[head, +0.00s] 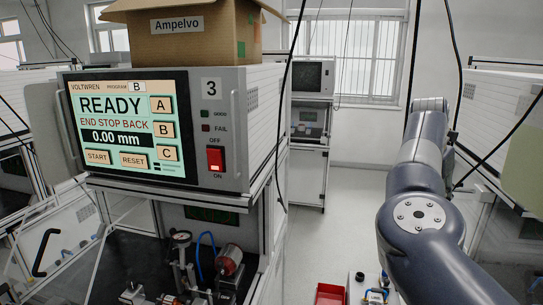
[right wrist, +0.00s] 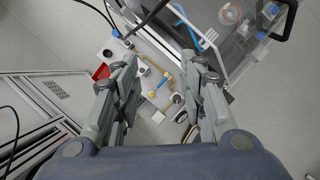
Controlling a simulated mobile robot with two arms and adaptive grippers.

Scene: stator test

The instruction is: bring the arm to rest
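My right arm (head: 420,215) comes in from the lower right of the head view. It reaches up and away toward the window, and its gripper is not visible there. In the right wrist view my right gripper (right wrist: 163,72) shows two grey fingers standing well apart. Nothing is held between them. Beyond the fingers, lower down, is a pale work surface with brass-coloured and blue parts. My left arm and left gripper are not in view.
A test unit (head: 145,125) with a lit READY screen stands at left, a cardboard box (head: 195,45) on top. Fixtures sit on the dark shelf below it. A red bin (head: 329,294) shows at bottom centre. The grey floor (head: 345,220) in the middle is clear.

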